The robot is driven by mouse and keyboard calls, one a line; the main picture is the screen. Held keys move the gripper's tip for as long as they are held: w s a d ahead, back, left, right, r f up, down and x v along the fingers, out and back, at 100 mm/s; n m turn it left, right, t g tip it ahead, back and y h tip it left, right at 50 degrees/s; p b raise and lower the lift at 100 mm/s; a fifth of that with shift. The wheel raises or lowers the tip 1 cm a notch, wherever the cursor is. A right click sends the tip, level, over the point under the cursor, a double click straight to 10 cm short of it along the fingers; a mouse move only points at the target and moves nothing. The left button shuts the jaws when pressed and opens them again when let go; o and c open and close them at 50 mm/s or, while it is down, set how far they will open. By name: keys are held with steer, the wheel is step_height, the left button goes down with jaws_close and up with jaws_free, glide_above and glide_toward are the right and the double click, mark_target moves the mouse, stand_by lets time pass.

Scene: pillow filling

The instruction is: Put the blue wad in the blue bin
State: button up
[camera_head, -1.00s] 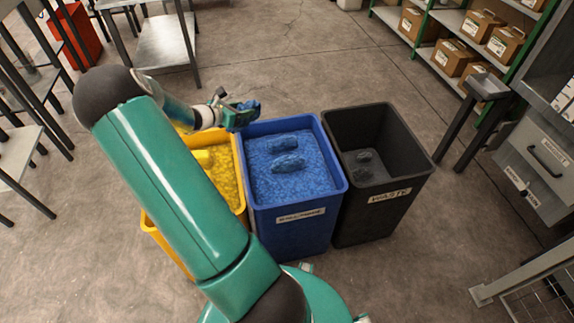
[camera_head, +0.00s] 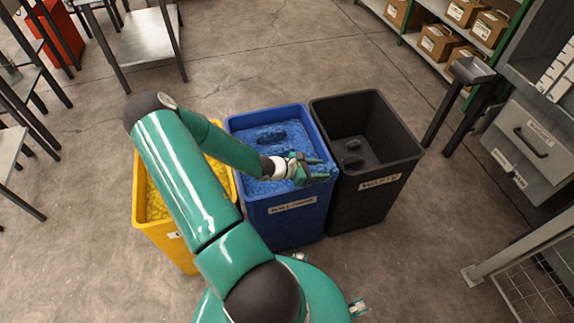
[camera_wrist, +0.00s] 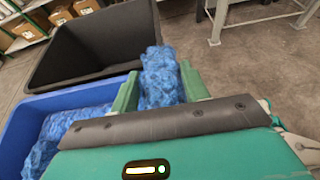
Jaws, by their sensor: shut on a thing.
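My gripper (camera_head: 322,172) is shut on a blue wad (camera_wrist: 160,72), a crumpled lump that sticks out past both green fingers in the wrist view. In the head view the gripper is by the front right corner of the blue bin (camera_head: 285,228). In the wrist view the blue bin's rim (camera_wrist: 62,97) lies to the left of the held wad. I cannot tell whether the wad is inside the rim line. The blue bin holds blue filling with a darker blue lump (camera_head: 270,136) on top. My arm hides part of its inside.
The black waste bin (camera_head: 385,203) stands close against the blue bin's right side, with dark lumps inside. A yellow bin (camera_head: 152,228) with yellow filling stands to the left, partly behind my arm. Shelves with cardboard boxes (camera_head: 438,42) are at back right. Floor behind the bins is clear.

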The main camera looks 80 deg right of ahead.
steer(key=w+d+f, duration=0.2)
steer(key=w+f, duration=0.1)
steer(key=w+d+f, duration=0.2)
steer(key=w+f, duration=0.1)
steer(key=w+d+f, duration=0.2)
steer(key=w, duration=0.1)
steer(key=shift+w+d+f, duration=0.15)
steer(key=shift+w+f, duration=0.2)
steer(key=shift+f, duration=0.05)
step_height(320, 180, down, 3)
steer(key=shift+w+f, duration=0.1)
steer(key=o, duration=1)
steer(key=shift+o, duration=0.2)
steer(key=v, duration=1.2)
steer(key=shift+w+d, duration=0.1)
